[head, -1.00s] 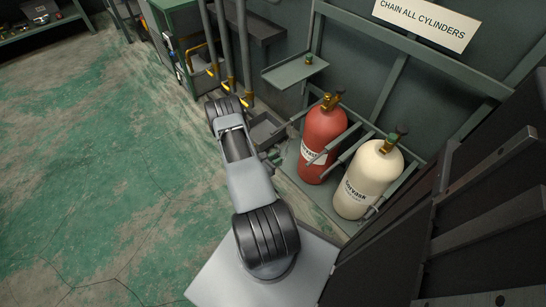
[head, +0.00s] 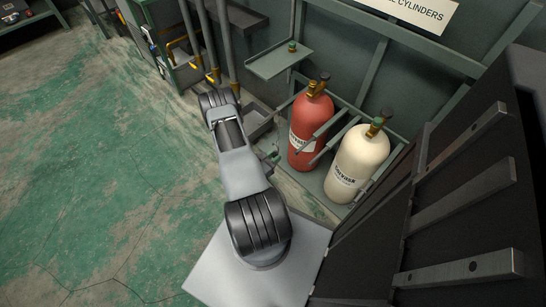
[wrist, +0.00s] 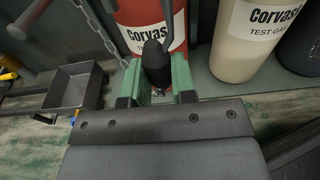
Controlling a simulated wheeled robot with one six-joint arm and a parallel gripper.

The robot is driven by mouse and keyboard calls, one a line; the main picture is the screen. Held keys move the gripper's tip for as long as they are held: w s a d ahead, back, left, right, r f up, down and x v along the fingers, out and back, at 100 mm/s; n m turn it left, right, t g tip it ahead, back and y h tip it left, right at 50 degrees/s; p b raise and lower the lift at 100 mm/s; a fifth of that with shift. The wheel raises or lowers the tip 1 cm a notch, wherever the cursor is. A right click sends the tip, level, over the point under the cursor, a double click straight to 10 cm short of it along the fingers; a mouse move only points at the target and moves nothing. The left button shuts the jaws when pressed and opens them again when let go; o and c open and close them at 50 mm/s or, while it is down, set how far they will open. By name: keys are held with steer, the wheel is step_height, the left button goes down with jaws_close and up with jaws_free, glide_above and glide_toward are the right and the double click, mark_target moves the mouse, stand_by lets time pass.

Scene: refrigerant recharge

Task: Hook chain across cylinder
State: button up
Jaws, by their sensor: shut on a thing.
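The red cylinder (head: 312,128) and the cream cylinder (head: 362,160) stand upright side by side in a rack; their lower parts show in the wrist view as red (wrist: 145,12) and cream (wrist: 246,40). My gripper (wrist: 158,80) is in front of the red cylinder's label, its green fingers shut on a black grip (wrist: 156,62). A grey chain (wrist: 104,24) hangs at the upper left of the wrist view and runs down toward the fingers. Whether it joins the black grip is not clear. In the head view my arm mostly hides the gripper.
A grey open tray (wrist: 75,88) is left of the red cylinder. A small shelf (head: 278,61) is on the wall above. Rack bars (head: 330,122) stick out beside the cylinders. A dark panel with metal rails (head: 455,190) stands at right. The green floor (head: 110,190) at left is clear.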

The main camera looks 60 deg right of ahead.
steer(key=s+a, duration=0.2)
steer(key=s, duration=0.4)
steer(key=shift+s+a+p, duration=0.15)
steer(key=shift+s+p, duration=0.15)
steer(key=shift+s+d, duration=0.1)
steer(key=shift+d, duration=0.25)
stand_by(0.3)
steer(key=shift+s+d, duration=0.15)
steer(key=shift+d, duration=0.2)
stand_by(0.3)
steer(key=shift+r+b+x, duration=0.15)
steer(key=shift+b+x, duration=0.1)
steer(key=shift+x, duration=1.1)
steer(key=shift+r+b+x, duration=0.15)
steer(key=shift+b+x, duration=0.05)
steer(key=shift+x, duration=1.15)
steer(key=shift+d, duration=0.1)
steer(key=shift+f+b, duration=0.35)
steer(key=shift+f+b, duration=0.5)
steer(key=shift+f, duration=0.05)
